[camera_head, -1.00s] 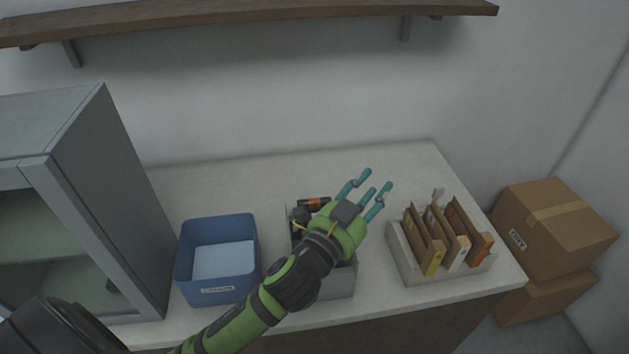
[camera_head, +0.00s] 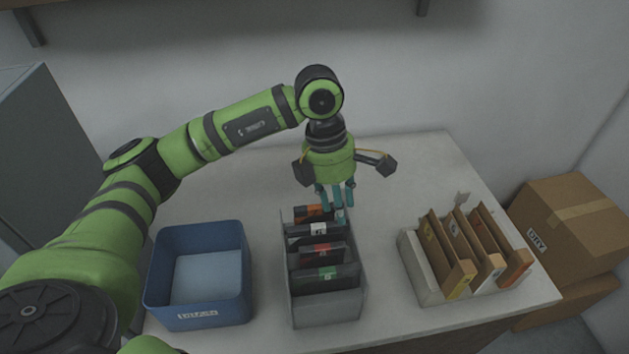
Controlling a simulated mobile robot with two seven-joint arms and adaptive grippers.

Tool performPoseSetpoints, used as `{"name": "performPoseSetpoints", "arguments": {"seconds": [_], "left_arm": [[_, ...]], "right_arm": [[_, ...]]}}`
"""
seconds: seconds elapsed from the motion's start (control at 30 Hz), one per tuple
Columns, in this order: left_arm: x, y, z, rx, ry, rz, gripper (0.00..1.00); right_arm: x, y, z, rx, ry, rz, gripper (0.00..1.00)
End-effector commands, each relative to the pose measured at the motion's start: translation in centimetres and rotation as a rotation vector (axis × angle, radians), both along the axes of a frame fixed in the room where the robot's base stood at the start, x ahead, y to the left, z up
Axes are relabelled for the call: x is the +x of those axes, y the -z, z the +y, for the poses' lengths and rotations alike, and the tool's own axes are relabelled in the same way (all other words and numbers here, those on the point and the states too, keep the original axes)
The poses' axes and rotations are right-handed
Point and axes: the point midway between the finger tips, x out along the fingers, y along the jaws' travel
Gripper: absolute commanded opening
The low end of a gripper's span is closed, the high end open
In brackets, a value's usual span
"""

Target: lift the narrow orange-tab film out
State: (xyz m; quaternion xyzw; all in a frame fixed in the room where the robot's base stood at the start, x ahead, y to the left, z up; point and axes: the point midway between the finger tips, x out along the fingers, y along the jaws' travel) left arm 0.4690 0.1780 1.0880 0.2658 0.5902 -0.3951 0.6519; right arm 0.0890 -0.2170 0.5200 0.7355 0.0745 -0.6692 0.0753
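The grey box (camera_head: 325,309) in the middle of the counter holds a row of upright dark films. The orange-tab film (camera_head: 312,212) stands at the back of the row, and its right end is partly hidden by my fingers. In front of it are films with a white tab (camera_head: 319,229), a red tab (camera_head: 321,252) and a green tab (camera_head: 327,274). My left gripper (camera_head: 336,207) points down over the back of the box, its teal fingers apart at the right part of the orange-tab film. I see no film held between them. My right gripper is not in view.
An open blue bin (camera_head: 197,318) stands left of the grey box. A pale rack (camera_head: 422,271) with several brown folders stands to the right. A grey cabinet (camera_head: 45,150) is at the left, cardboard boxes (camera_head: 572,228) at the right. The counter behind the rack is clear.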

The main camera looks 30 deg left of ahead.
Motion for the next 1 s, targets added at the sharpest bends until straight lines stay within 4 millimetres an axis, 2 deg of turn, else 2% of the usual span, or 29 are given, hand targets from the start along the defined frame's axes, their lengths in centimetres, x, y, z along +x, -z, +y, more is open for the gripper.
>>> {"name": "performPoseSetpoints", "arguments": {"seconds": [0.03, 0.1, 0.23, 0.37, 0.7, 0.83, 1.0], "left_arm": [[0.4, 0.0, 1.8, 0.065, -0.017, -0.006, 0.37], [0.5, 0.1, 3.6, 0.136, -0.034, -0.004, 0.37], [0.6, 0.2, 5.3, 0.200, -0.053, -0.001, 0.37], [0.6, 1.1, 5.5, 0.207, -0.056, 0.004, 0.37], [0.6, 5.7, 5.4, 0.204, -0.055, 0.003, 0.37], [0.5, 6.7, 5.3, 0.203, -0.053, 0.002, 0.37], [0.6, 7.1, 5.3, 0.203, -0.054, -0.001, 0.37]], "right_arm": [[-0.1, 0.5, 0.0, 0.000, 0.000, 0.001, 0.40], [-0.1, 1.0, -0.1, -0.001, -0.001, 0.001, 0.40], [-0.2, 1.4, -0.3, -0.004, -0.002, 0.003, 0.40], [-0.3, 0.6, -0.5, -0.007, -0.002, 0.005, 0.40], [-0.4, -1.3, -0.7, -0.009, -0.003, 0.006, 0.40], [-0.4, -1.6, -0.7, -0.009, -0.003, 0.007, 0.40], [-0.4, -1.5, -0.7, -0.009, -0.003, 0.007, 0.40]]}}
